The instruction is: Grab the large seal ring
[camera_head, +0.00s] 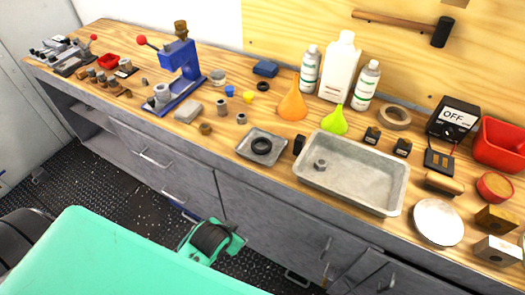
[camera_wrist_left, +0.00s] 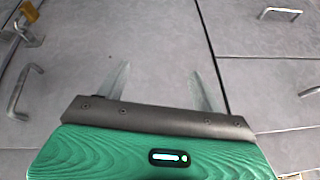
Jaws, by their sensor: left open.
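A large black seal ring (camera_head: 262,146) lies flat in a small square grey metal tray (camera_head: 246,152) on the wooden bench. A smaller black ring (camera_head: 262,86) lies on the bench farther back. My left gripper (camera_wrist_left: 160,88) is open and empty in the left wrist view, with its two fingers facing the grey cabinet doors. In the head view its green and black body is below the bench's front edge, well apart from the ring, and its fingers are hard to make out. My right gripper is not in view.
A large metal tray (camera_head: 392,200) holding a nut (camera_head: 320,165) stands right of the small tray, with a small black block (camera_head: 299,145) between. Funnels (camera_head: 292,104) and bottles stand behind. A blue press (camera_head: 182,62) stands left. Cabinet handles (camera_wrist_left: 27,88) protrude below the bench.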

